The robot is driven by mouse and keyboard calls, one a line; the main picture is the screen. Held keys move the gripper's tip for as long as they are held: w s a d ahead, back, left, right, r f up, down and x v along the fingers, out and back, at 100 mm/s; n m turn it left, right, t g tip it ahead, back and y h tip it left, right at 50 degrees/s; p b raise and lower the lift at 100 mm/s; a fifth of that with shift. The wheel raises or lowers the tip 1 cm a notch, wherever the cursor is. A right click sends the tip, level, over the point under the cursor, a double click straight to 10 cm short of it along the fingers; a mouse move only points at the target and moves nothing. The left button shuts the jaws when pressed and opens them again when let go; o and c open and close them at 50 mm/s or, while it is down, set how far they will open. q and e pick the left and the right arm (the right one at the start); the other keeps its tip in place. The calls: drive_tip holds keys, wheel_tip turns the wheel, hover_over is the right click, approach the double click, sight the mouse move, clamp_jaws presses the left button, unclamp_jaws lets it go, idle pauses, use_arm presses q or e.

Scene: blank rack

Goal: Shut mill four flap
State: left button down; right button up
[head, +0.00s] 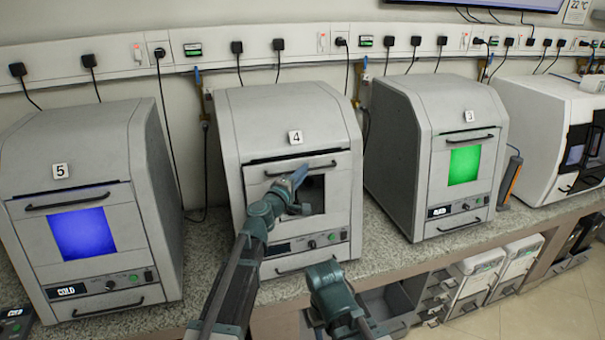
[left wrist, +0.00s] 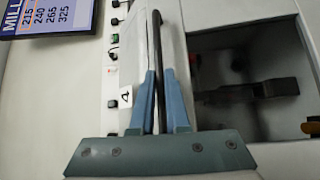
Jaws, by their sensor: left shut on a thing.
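Mill four (head: 285,115), a grey box with the label 4 (head: 296,137), stands in the middle of the bench in the head view. Its flap (head: 262,171) is raised, and a dark opening (head: 316,196) shows below it. My left gripper (head: 297,177) is at the flap's black handle (head: 325,164). In the left wrist view, the blue fingers (left wrist: 162,105) are shut around the dark handle bar (left wrist: 158,50). The opening (left wrist: 240,60) lies to the right of them, with dark parts inside. A teal joint of my right arm (head: 335,288) shows low in the head view; its fingers do not show.
Mill five (head: 150,150) stands to the left with a blue window, and mill three (head: 400,130) to the right with a green window. Both have their flaps down. A white machine (head: 530,105) is at far right. Grey drawers (head: 478,263) stand below the bench.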

use_arm(q)
drive_tip(key=w, duration=0.1)
drive_tip(key=w+a, duration=0.1)
drive_tip(key=w, duration=0.1)
idle(0.4)
drive_tip(key=c, duration=0.9)
unclamp_jaws()
drive_tip(key=shift+s, duration=0.15)
drive_tip(key=v, duration=1.3)
drive_tip(key=shift+s+a+b, duration=0.2)
drive_tip(key=shift+s+b, duration=0.05)
drive_tip(key=shift+b, duration=0.05)
